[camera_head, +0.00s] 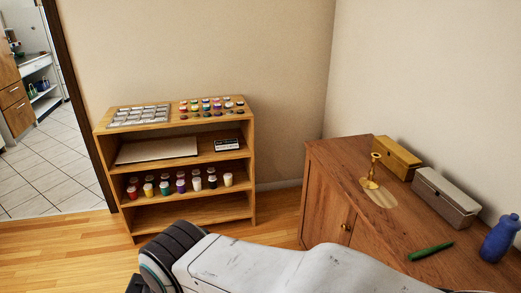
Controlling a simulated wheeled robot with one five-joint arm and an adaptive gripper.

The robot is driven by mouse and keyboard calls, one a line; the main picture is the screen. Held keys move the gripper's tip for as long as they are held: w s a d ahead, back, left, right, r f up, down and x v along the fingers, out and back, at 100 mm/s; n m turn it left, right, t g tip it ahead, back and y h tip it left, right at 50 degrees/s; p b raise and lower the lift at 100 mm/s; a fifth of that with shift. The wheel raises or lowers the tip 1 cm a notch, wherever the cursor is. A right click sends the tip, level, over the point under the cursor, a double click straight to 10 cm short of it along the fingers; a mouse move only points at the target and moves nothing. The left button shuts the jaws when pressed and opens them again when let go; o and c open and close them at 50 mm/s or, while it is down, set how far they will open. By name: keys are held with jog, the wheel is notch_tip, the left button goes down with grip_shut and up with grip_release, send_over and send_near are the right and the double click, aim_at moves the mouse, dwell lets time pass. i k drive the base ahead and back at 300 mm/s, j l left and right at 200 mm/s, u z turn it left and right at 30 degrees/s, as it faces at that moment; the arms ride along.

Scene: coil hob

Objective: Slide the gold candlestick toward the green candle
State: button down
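The gold candlestick (372,172) stands upright on the wooden cabinet (335,160) at the right, near its back left part. A pale patch lies on the cabinet top just in front of its base. The green candle (430,251) lies on its side on the same top, nearer to me and to the right, well apart from the candlestick. My white arm crosses the bottom of the view, in front of the cabinet's lower part. Its fingers do not show, so I cannot see whether they are open or shut. Nothing of my arm touches the candlestick or candle.
A yellow box (397,158) and a grey box (445,198) stand along the wall behind the candlestick. A blue bottle (501,240) stands right of the candle. The cabinet top between candlestick and candle looks clear. A wooden shelf (250,160) with small jars stands left.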

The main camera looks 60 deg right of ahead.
aim_at(369, 182)
jog(key=z, duration=2.75)
